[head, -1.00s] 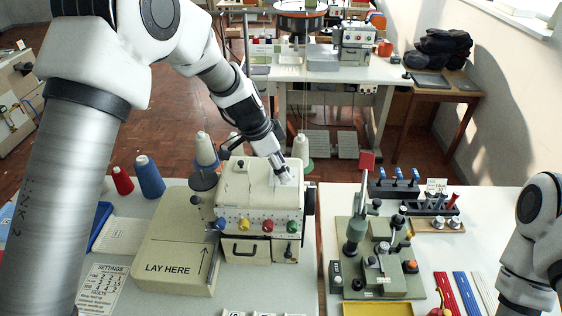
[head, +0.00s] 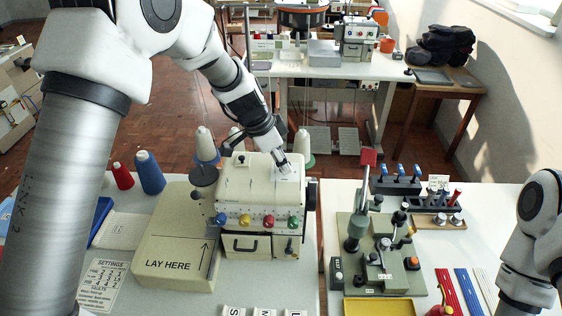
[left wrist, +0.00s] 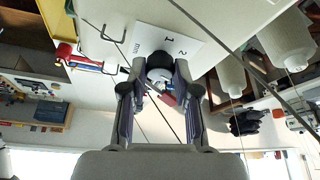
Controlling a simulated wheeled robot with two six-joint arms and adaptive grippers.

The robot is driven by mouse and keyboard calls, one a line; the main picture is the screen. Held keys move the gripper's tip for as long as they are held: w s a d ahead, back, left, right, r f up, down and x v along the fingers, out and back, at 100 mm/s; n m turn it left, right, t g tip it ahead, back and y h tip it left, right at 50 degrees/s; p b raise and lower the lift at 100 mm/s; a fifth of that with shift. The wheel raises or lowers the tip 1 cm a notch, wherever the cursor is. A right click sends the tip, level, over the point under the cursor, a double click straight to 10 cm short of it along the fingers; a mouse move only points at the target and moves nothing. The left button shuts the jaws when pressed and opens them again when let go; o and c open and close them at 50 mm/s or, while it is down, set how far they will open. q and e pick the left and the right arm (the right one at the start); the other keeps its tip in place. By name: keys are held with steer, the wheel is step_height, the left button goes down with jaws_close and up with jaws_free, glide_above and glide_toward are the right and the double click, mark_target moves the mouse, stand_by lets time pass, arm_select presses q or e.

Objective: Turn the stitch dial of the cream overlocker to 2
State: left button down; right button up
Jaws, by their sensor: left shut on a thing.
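The cream overlocker (head: 236,187) stands on the left table, with a row of coloured knobs on its front. My left gripper (head: 285,167) reaches down to the right part of its top, beside a small white marked plate (head: 288,178). The dial's pointer cannot be made out. My right gripper is out of view; only my right arm shows.
Thread cones (head: 205,145) stand behind the overlocker. A green button fixture (head: 352,250) with a red flag stands on the right table, across a narrow gap.

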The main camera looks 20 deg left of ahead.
arm_select(q)
steer(key=n+b, duration=0.2)
steer(key=shift+s+d+f+n+t+y, duration=0.1)
steer(key=shift+s+f+n+t+y, duration=0.1)
steer(key=shift+f+n+t+y, duration=0.15)
steer(key=shift+n+t+y, duration=0.25)
steer(key=shift+n+y, duration=0.1)
steer(key=shift+n, duration=0.6)
steer(key=shift+d+r+n, duration=0.1)
steer(key=shift+r+n, duration=0.05)
steer(key=shift+n, duration=0.25)
steer(key=shift+s+r+n+y+p, duration=0.15)
steer(key=shift+n+y+p, duration=0.4)
steer(key=shift+n, duration=0.35)
steer(key=n+y+p, duration=0.1)
steer(key=n+p, duration=0.1)
steer(key=p, duration=0.1)
steer(key=shift+d+n+t+p, duration=0.15)
steer(key=shift+n+t+p, duration=0.15)
steer(key=shift+n+p, duration=0.7)
steer(key=shift+p, duration=0.2)
steer(key=shift+f, duration=0.2)
steer(key=c, duration=0.9)
jaws_free()
steer(key=shift+o, duration=0.2)
steer(key=shift+w, duration=0.3)
